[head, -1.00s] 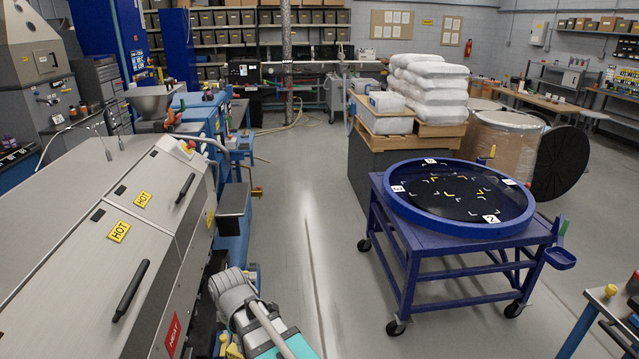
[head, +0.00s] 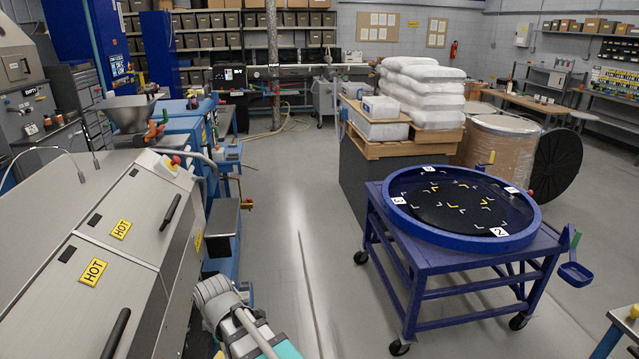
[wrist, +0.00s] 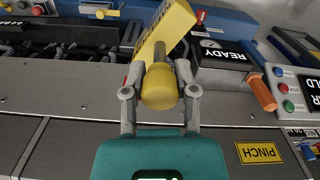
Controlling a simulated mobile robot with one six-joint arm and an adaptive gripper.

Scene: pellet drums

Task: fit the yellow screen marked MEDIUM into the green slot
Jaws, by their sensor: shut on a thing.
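In the wrist view my gripper (wrist: 160,84) is shut on the round yellow knob (wrist: 160,88) of a yellow piece. The flat yellow body of this screen (wrist: 168,28) stretches away past the fingertips and stands tilted. It carries small dark marks that I cannot read, so I cannot tell whether it says MEDIUM. I cannot make out a green slot in either view. In the head view my arm shows at the bottom edge, and its gripper is not clear there.
A long grey machine with a yellow HOT label (head: 121,229) stands close on the left. A blue wheeled table (head: 455,268) with a round blue-rimmed tray (head: 392,214) stands right. Stacked white sacks (head: 425,85) are behind it. Grey floor (head: 290,200) lies clear between.

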